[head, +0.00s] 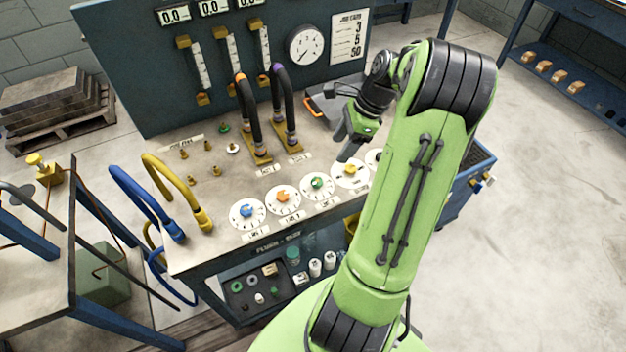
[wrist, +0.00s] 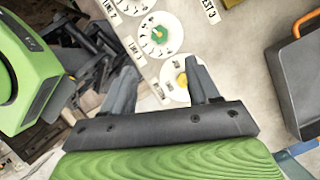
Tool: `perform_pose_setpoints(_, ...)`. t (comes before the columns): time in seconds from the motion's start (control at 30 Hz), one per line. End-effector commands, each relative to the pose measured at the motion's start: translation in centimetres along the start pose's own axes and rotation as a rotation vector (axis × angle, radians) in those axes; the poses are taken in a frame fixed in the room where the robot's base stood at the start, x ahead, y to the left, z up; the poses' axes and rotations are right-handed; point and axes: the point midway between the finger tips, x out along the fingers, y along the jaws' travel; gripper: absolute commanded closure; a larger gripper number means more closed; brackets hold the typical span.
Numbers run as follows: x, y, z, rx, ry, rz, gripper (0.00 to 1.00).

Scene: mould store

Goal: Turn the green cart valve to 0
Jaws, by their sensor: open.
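The green valve (head: 317,183) is a small knob on a round white dial, third from the left in the row along the cart's front edge. It also shows in the wrist view (wrist: 158,35), beyond my fingertips. The dial marks are too small to read surely. My gripper (head: 346,140) is open and empty, above the cart top behind the dial row. In the wrist view my gripper's fingers (wrist: 160,72) are spread, with the yellow valve (wrist: 183,79) seen between them near the right finger.
Blue (head: 247,211) and orange (head: 283,197) valves sit left of the green one; the yellow one sits right of it. Hoses with orange and purple ends (head: 285,110) rise behind. A grey bin (wrist: 300,85) stands to the right in the wrist view.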

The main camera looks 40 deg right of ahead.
Motion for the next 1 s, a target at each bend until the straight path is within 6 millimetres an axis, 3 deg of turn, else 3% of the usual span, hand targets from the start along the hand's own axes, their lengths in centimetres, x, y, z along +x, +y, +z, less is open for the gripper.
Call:
perform_pose_setpoints(0.03, 1.8, 0.1, -0.1, -0.002, -0.002, 0.006, 0.4)
perform_pose_setpoints(0.3, 8.7, 0.1, -0.1, -0.003, 0.0, 0.005, 0.4)
perform_pose_setpoints(0.5, 12.4, 0.1, -0.1, -0.003, 0.0, 0.004, 0.4)
perform_pose_setpoints(0.87, 13.2, 0.0, 0.0, -0.004, 0.001, 0.001, 0.4)
perform_pose_setpoints(1.0, 13.2, 0.0, 0.0, -0.004, 0.001, 0.001, 0.6)
